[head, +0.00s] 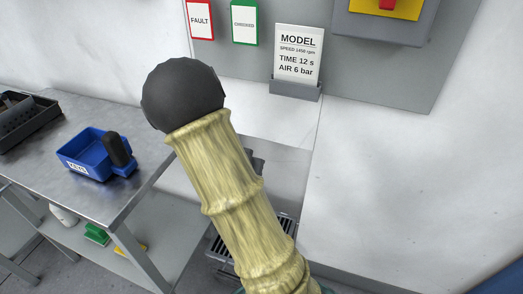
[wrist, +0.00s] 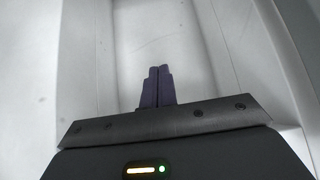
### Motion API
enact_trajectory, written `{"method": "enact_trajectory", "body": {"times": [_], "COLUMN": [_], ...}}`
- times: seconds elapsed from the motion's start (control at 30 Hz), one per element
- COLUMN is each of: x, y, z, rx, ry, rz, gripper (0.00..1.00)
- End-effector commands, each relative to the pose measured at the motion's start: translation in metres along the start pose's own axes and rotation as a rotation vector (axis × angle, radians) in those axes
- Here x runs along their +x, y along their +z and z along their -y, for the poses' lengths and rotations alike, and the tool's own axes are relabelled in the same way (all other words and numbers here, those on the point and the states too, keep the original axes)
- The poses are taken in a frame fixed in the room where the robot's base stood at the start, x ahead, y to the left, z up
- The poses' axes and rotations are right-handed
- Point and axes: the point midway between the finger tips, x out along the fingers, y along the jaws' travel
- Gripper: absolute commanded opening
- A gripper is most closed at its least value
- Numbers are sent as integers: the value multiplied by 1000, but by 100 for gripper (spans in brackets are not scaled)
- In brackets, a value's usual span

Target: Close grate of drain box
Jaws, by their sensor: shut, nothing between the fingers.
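The drain box grate (head: 222,250) shows as dark slats low in the head view. My sleeved arm crosses in front and hides much of it, so I cannot tell how far open the grate is. My gripper (wrist: 157,70) shows in the wrist view with its two dark purple fingers together and empty. It faces a pale recessed surface with raised edges, and I cannot tell whether it touches it. In the head view the fingers are hidden behind my arm.
A metal table (head: 135,190) on the left holds a blue bin (head: 85,160) and a dark tray (head: 30,118). A model sign (head: 298,55) and a FAULT card (head: 201,19) are at the back. White wall surfaces fill the right side.

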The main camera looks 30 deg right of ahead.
Motion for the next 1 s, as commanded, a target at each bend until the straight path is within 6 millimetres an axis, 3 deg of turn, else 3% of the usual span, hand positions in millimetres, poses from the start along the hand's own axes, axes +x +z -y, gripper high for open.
{"method": "enact_trajectory", "body": {"times": [0.03, 0.13, 0.57, 1.0], "x": [-2, 2, 9, 75], "y": [-15, -26, -26, -30], "z": [-4, -8, -10, -14], "rx": [16, 38, 43, 44], "ry": [29, 54, 57, 58], "rz": [-38, -84, -89, -88], "gripper": [0, 0, 0, 0]}}
